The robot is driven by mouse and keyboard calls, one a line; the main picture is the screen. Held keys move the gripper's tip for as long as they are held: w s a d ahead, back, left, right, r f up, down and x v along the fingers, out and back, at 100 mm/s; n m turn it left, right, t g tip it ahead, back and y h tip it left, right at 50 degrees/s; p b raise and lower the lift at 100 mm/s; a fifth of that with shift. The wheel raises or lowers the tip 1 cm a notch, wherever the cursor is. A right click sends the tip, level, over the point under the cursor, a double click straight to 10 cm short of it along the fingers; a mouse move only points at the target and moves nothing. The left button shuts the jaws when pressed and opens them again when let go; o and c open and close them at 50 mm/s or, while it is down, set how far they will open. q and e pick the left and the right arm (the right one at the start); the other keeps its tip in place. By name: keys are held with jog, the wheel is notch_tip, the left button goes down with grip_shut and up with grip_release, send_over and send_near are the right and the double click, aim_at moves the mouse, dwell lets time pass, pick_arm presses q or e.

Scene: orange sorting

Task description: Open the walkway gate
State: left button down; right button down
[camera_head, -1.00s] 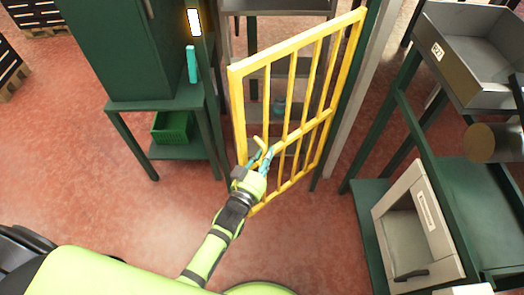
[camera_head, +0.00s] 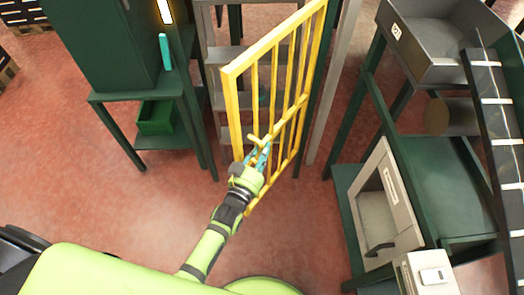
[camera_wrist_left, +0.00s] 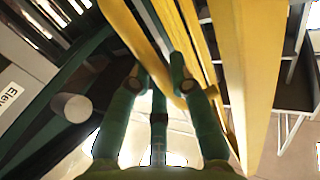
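The yellow barred walkway gate (camera_head: 272,40) stands at the middle top of the head view, swung at an angle with its near edge towards me. Its handle (camera_head: 254,138) is at mid height by that near edge. My left gripper (camera_head: 262,152) is at this handle. In the left wrist view, the green fingers of my left gripper (camera_wrist_left: 160,78) lie on both sides of a yellow bar of the gate (camera_wrist_left: 150,52) and appear shut on it. The exact contact is partly hidden. My right gripper is in neither view.
A dark green cabinet (camera_head: 108,45) on a stand with a green crate (camera_head: 157,117) is left of the gate. Steps (camera_head: 222,55) show behind it. Red floor (camera_head: 310,225) is clear between.

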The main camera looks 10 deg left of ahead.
pick_arm(q)
jog(key=c, duration=1.1)
grip_release()
jog(key=shift+w, duration=0.2)
jog(key=s+a, duration=0.2)
jog(key=s, duration=1)
jog(key=shift+a, duration=0.1)
jog(key=shift+c, duration=0.4)
